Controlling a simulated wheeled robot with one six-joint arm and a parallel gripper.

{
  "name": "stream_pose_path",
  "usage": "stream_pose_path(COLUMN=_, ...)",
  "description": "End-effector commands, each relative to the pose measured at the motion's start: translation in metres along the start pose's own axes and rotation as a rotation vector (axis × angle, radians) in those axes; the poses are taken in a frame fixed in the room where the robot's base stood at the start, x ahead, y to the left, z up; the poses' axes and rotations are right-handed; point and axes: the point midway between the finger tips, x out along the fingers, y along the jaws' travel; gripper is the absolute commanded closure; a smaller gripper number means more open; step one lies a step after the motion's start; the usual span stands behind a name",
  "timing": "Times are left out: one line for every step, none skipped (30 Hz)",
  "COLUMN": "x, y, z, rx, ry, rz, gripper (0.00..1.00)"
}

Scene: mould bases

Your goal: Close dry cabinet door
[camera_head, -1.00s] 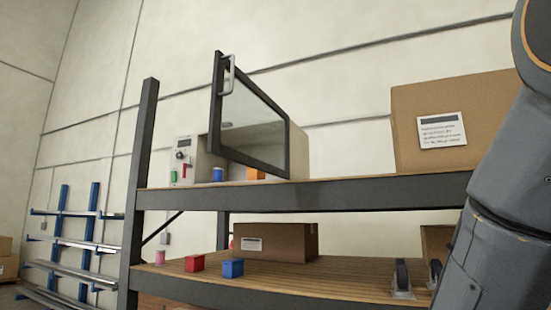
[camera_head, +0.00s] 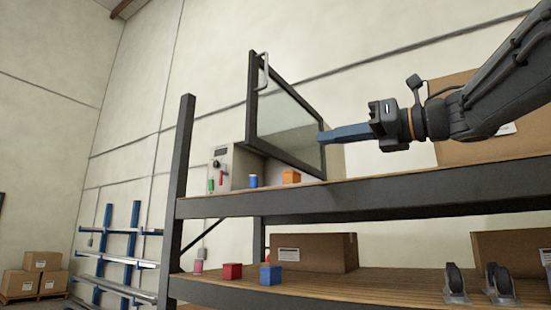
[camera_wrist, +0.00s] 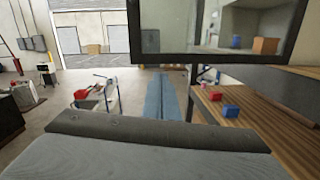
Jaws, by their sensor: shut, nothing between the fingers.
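The dry cabinet (camera_head: 228,165) stands on the upper shelf. Its dark-framed glass door (camera_head: 285,118) is swung open toward the front, with a light handle (camera_head: 263,72) at its upper left edge. My gripper (camera_head: 322,137) is shut and empty. In the head view its blue fingers overlap the right, hinge-side edge of the door; I cannot tell if they touch. In the wrist view the shut fingers (camera_wrist: 167,97) point forward, below the lower edge of the door frame (camera_wrist: 200,56). An orange block (camera_head: 291,177) and a blue item (camera_head: 253,181) show below the door.
The upper shelf's front beam (camera_head: 350,200) runs below my arm. A large carton (camera_head: 450,153) stands behind my arm at right. The lower shelf holds a carton (camera_head: 315,252), a red box (camera_head: 232,271), a blue box (camera_head: 270,275) and casters (camera_head: 455,284).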

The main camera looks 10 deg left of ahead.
Motion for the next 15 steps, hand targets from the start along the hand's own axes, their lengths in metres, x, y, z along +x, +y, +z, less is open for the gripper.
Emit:
stream_pose_path(x=-0.002, y=0.011, z=0.0, rx=-0.062, ry=0.031, rz=0.025, gripper=1.0)
stream_pose_path(x=-0.003, y=0.016, z=-0.001, rx=-0.089, ry=0.046, rz=0.038, gripper=1.0)
stream_pose_path(x=-0.004, y=0.02, z=-0.002, rx=-0.116, ry=0.061, rz=0.05, gripper=1.0)
stream_pose_path(x=-0.003, y=0.023, z=-0.002, rx=-0.13, ry=0.07, rz=0.056, gripper=1.0)
stream_pose_path(x=-0.003, y=0.025, z=-0.002, rx=-0.138, ry=0.075, rz=0.062, gripper=1.0)
stream_pose_path(x=-0.001, y=0.026, z=-0.002, rx=-0.145, ry=0.078, rz=0.066, gripper=1.0)
stream_pose_path(x=0.001, y=0.027, z=-0.002, rx=-0.146, ry=0.08, rz=0.067, gripper=1.0)
stream_pose_path(x=0.004, y=0.027, z=-0.002, rx=-0.146, ry=0.08, rz=0.067, gripper=1.0)
stream_pose_path(x=0.009, y=0.027, z=-0.003, rx=-0.145, ry=0.079, rz=0.067, gripper=1.0)
stream_pose_path(x=0.013, y=0.028, z=-0.003, rx=-0.144, ry=0.08, rz=0.068, gripper=1.0)
stream_pose_path(x=0.018, y=0.028, z=-0.003, rx=-0.143, ry=0.079, rz=0.068, gripper=1.0)
stream_pose_path(x=0.024, y=0.029, z=-0.004, rx=-0.142, ry=0.08, rz=0.069, gripper=1.0)
stream_pose_path(x=0.03, y=0.029, z=-0.003, rx=-0.141, ry=0.079, rz=0.068, gripper=1.0)
stream_pose_path(x=0.036, y=0.03, z=-0.004, rx=-0.141, ry=0.079, rz=0.069, gripper=1.0)
stream_pose_path(x=0.043, y=0.03, z=-0.004, rx=-0.141, ry=0.079, rz=0.068, gripper=1.0)
